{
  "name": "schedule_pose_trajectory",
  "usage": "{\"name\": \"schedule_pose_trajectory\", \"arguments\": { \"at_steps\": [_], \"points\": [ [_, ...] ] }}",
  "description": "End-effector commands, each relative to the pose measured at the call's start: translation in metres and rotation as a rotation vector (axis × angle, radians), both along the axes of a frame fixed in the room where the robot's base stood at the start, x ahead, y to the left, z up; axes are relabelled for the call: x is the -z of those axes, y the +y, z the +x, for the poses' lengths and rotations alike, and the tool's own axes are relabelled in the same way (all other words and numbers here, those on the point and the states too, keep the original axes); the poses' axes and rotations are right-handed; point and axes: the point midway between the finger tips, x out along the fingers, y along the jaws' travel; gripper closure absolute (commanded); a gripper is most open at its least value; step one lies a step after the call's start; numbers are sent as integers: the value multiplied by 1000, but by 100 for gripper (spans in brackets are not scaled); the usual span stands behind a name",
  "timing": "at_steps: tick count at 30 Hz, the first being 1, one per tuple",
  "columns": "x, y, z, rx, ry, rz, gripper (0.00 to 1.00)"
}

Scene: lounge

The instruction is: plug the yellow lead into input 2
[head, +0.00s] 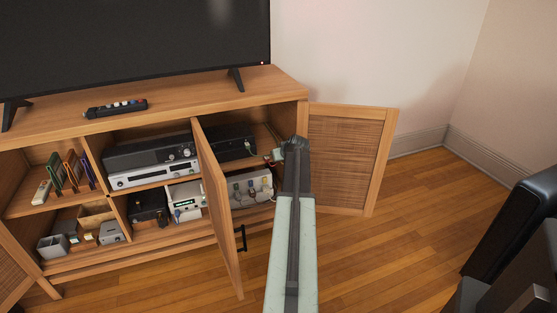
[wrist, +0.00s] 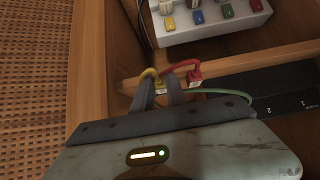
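The yellow lead (wrist: 151,72) ends in a plug (wrist: 158,87) at the wooden shelf's front edge in the wrist view. My gripper (wrist: 160,92) has a dark finger on either side of this plug; I cannot tell whether they press on it. In the head view my gripper (head: 279,155) reaches into the right compartment. A black unit (wrist: 285,108) on the shelf right of my gripper bears the upside-down numbers 1 and 2. Its sockets are not visible. In the head view the black unit (head: 237,140) stands partly behind a door.
A red lead's plug (wrist: 194,76) sits close right of the yellow one. A thin green cable (wrist: 228,92) curves right. A white box (wrist: 210,20) with coloured tags stands below the shelf. Open cabinet doors stand left (head: 222,210) and right (head: 345,155) of my arm.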

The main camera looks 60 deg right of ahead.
Motion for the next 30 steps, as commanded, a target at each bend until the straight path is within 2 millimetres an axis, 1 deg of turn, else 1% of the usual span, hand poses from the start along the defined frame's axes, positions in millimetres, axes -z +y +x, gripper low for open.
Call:
{"name": "schedule_pose_trajectory", "arguments": {
  "at_steps": [8, 30],
  "points": [
    [-2, 4, -4, 0, 0, 0, 100],
    [-10, 23, -32, 0, 0, 0, 100]
  ]
}}
